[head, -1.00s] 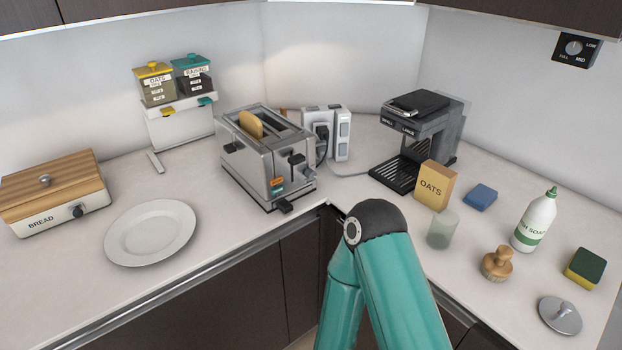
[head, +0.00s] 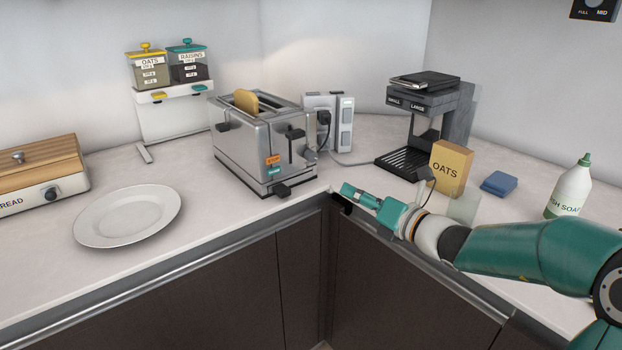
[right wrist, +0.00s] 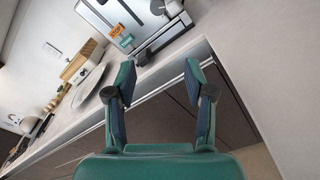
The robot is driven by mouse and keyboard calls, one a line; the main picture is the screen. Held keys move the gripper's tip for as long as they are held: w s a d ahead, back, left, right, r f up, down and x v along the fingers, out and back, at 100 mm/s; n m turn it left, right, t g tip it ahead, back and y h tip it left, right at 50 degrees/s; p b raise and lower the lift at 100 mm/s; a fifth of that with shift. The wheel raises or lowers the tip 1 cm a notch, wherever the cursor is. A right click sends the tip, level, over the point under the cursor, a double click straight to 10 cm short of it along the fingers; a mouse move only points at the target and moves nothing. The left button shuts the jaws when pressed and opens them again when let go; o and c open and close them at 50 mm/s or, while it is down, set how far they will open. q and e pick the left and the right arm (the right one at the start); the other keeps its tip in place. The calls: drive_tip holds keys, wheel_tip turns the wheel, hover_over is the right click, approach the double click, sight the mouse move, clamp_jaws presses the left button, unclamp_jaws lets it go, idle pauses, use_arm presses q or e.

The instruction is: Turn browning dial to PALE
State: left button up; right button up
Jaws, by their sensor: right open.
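The silver toaster (head: 236,150) stands near the counter corner with a bread slice (head: 245,101) in its slot. Its front end carries an orange tag (head: 272,160), a teal tag, a dark lever and a dark knob-like part (head: 281,189) low down. I cannot tell which part is the browning dial, nor read any PALE mark. My right gripper (head: 352,198) is at the counter's front edge, right of the toaster and apart from it. In the right wrist view my right gripper (right wrist: 160,72) is open and empty, with the toaster (right wrist: 125,20) beyond the fingers. My left gripper is not in view.
A white plate (head: 128,215) lies left of the toaster. An oats box (head: 450,168), a translucent cup (head: 464,206) and a coffee machine (head: 440,105) stand to the right, near my right arm. A power strip (head: 346,122) is behind the toaster. The counter before the coffee machine is partly clear.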

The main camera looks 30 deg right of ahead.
drive_tip(key=d+r, duration=0.1)
drive_tip(key=r, duration=0.1)
drive_tip(key=m+p, duration=0.1)
approach(314, 158)
drive_tip(key=shift+t+h, duration=0.3)
drive_tip(key=w, duration=0.9)
drive_tip(key=shift+w+a+f, duration=0.2)
drive_tip(key=shift+w+a, duration=0.1)
drive_tip(key=shift+a, duration=0.1)
